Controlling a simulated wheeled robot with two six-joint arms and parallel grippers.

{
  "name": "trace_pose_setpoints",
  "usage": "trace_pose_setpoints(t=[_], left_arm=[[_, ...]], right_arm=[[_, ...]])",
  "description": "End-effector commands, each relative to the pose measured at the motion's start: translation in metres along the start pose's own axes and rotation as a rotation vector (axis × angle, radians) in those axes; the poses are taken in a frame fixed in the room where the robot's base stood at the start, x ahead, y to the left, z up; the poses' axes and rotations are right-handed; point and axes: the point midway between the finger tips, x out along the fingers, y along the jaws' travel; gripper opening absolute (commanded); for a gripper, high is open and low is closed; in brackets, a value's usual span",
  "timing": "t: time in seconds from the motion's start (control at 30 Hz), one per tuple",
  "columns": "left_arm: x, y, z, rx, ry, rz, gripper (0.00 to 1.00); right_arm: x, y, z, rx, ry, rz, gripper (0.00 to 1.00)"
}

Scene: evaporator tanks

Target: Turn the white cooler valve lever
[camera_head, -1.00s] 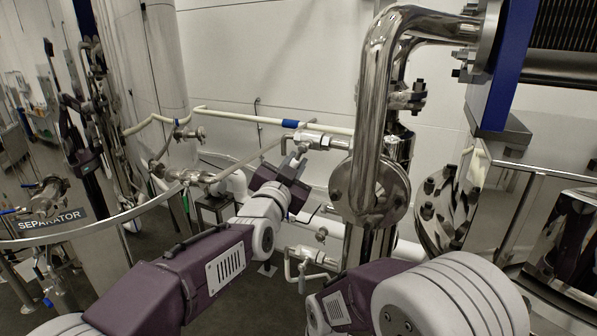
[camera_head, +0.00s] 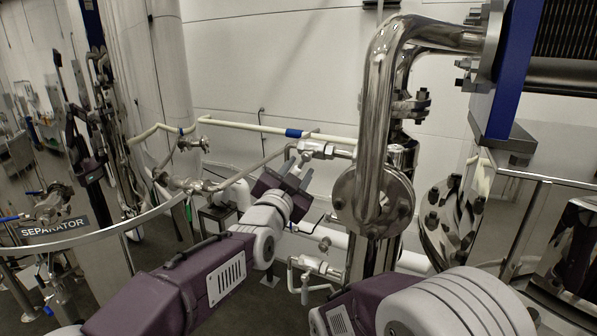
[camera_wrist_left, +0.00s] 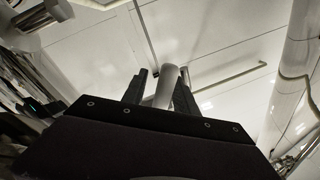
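The valve (camera_head: 318,150) sits on the pipe in the middle of the head view. A pale lever (camera_head: 303,160) comes down from it towards my left gripper. My left gripper (camera_head: 297,174) is just below the valve with its fingers pointing up. In the left wrist view a whitish, rounded lever end (camera_wrist_left: 166,86) stands between the two dark fingers of my left gripper (camera_wrist_left: 160,88). The fingers look spread, with a gap on the left side; contact on the right side cannot be told. My right arm shows at lower right, but its gripper is out of view.
A large steel pipe with a flange (camera_head: 374,200) stands just right of the valve. A curved steel rail (camera_head: 95,227) and the separator sign (camera_head: 53,224) are at left. A cream pipe with a blue band (camera_head: 293,133) runs behind. Lower piping (camera_head: 312,265) sits below the gripper.

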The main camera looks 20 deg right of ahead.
Motion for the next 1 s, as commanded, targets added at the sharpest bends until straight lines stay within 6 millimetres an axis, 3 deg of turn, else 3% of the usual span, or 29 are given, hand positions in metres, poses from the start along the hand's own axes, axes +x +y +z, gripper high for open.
trace_pose_setpoints(t=[0.57,0.67,0.83,0.87,0.9,1.0], left_arm=[[0.0,-0.002,-0.003,-0.02,-0.001,-0.004,0.39],[-0.001,0.002,-0.004,-0.127,-0.025,-0.002,0.39],[-0.005,0.023,-0.015,-0.505,-0.101,0.002,0.39],[-0.008,0.029,-0.012,-0.562,-0.111,0.002,0.39],[-0.019,0.032,-0.002,-0.549,-0.105,-0.001,0.39],[-0.039,0.031,-0.004,-0.545,-0.104,-0.001,0.39]], right_arm=[[-0.004,0.0,0.0,0.0,0.0,0.0,0.39],[-0.018,0.0,-0.002,0.0,0.0,0.0,0.39],[-0.053,-0.001,-0.005,0.0,0.0,0.0,0.39],[-0.049,-0.001,-0.005,0.0,0.001,0.0,0.39],[-0.03,-0.001,-0.004,0.0,0.002,0.0,0.39],[-0.017,0.0,-0.002,0.0,-0.001,0.0,0.39]])
